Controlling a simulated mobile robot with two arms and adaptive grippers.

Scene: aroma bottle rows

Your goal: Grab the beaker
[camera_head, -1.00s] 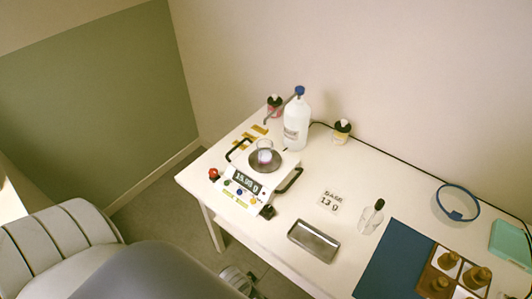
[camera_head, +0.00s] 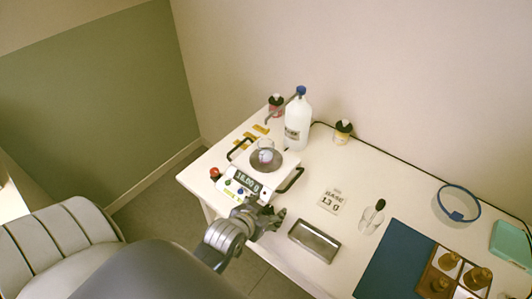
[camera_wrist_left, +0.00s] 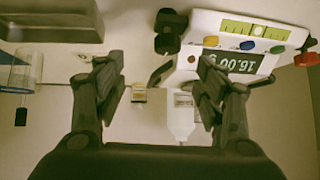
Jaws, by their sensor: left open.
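The small glass beaker (camera_head: 265,155) stands upright on the round pan of the white scale (camera_head: 235,184), with something pale inside it. The scale's display reads about 16.00 g. My left gripper (camera_head: 264,211) is at the table's front edge, in front of the scale and apart from the beaker. In the left wrist view my left gripper (camera_wrist_left: 160,92) is open and empty, its two fingers wide apart. The scale (camera_wrist_left: 250,40) shows there at upper right; I cannot make out the beaker in that view. My right gripper is not in view.
A white bottle with a blue cap (camera_head: 297,122) stands behind the scale. A metal tray (camera_head: 314,241) lies right of my left gripper. A glass dropper bottle (camera_head: 372,216), a blue mat (camera_head: 394,262) and a blue ring (camera_head: 459,203) are farther right.

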